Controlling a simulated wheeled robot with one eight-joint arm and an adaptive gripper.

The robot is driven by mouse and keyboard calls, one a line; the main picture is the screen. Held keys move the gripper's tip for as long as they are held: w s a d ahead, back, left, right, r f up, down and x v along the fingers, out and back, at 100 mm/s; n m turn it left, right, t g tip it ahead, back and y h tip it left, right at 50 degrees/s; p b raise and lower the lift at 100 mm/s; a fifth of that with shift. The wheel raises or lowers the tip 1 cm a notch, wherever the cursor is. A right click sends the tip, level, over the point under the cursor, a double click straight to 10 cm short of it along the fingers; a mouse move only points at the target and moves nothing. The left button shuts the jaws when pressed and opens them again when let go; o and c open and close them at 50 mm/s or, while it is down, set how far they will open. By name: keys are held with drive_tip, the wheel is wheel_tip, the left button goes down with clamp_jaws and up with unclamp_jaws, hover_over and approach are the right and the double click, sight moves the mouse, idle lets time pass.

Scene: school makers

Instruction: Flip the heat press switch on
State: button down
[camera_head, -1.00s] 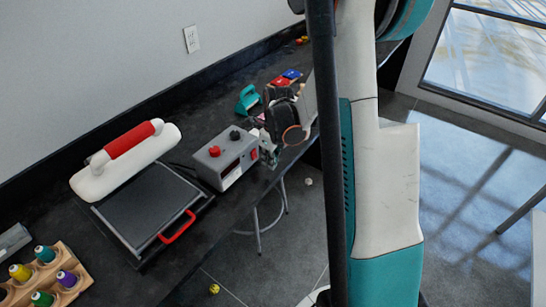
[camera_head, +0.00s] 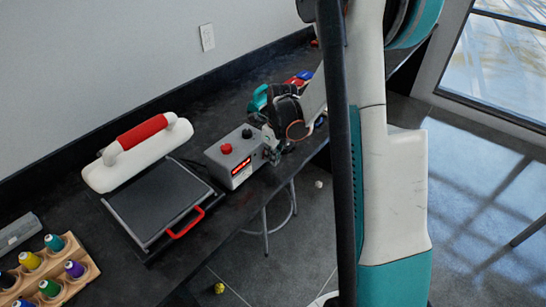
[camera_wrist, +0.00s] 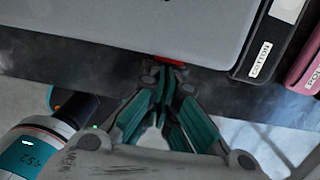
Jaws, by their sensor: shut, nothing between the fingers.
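The heat press has a white top with a red handle (camera_head: 142,132), a dark flat plate (camera_head: 158,200) and a red front pull (camera_head: 186,224). Its grey control box (camera_head: 228,158) stands to the right, with a red knob and a black knob on top. A display (camera_head: 241,167) on its front glows red. My gripper (camera_head: 268,153) is shut and empty at the right end of that front. In the wrist view, its closed fingertips (camera_wrist: 172,68) are at the red switch (camera_wrist: 168,61) below the grey box, touching or nearly so. The switch's tilt is mostly hidden.
A wooden rack (camera_head: 85,270) of coloured thread spools is at the lower left. In the wrist view, a black binder (camera_wrist: 262,45) and a pink one (camera_wrist: 308,70) are to the right.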

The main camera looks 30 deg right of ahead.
drive_tip(key=shift+r, duration=0.1)
drive_tip(key=shift+r+p, duration=0.45)
drive_tip(key=shift+r, duration=0.25)
